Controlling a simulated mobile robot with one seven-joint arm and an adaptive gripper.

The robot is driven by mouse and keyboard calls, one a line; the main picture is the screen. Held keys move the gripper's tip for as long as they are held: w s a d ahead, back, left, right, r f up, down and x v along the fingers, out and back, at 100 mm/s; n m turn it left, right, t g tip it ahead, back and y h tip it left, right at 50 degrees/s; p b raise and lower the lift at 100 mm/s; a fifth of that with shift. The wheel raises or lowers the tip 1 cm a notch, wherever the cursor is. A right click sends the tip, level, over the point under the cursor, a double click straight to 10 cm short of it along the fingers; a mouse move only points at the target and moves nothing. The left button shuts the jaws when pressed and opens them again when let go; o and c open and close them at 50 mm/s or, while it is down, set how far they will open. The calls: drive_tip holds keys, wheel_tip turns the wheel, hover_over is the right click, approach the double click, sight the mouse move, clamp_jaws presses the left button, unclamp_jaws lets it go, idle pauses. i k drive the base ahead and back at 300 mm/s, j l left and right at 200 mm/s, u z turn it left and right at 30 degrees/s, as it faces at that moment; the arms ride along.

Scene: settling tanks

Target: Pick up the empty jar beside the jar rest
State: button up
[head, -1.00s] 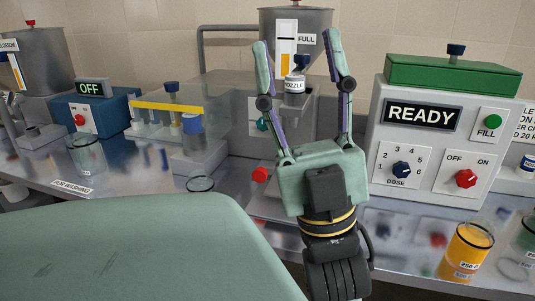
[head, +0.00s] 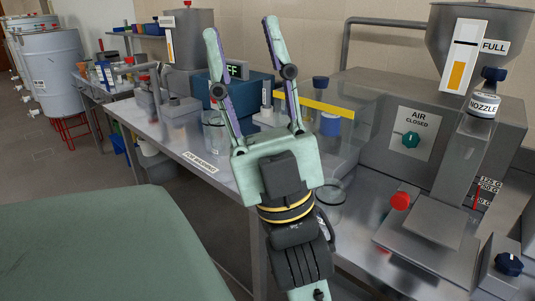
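My gripper (head: 241,30) is open, with its two fingers spread and pointing up, and nothing shows between them. A clear, empty-looking glass jar (head: 333,203) stands on the steel bench just right of my gripper's wrist, which partly covers it. It is left of the flat metal plate (head: 425,245) below the nozzle, which looks like the jar rest. Another clear glass jar (head: 213,135) stands farther back by the "FOR WASHING" label (head: 201,164), partly behind my gripper's left finger.
The filling machine with the nozzle (head: 484,103) and a red knob (head: 400,201) stands at right. A clear guard with a yellow bar (head: 315,104) and a blue box (head: 245,95) are behind my gripper. Drums (head: 52,75) stand far left. A pale green surface fills the lower left.

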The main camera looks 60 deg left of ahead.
sight(331, 196)
drive_tip(key=u, duration=1.15)
drive_tip(key=j+z, duration=0.4)
drive_tip(key=k+j+z, duration=0.1)
drive_tip(key=j+z, duration=0.25)
drive_tip(key=k+j+z, duration=0.15)
drive_tip(key=j+z, duration=0.25)
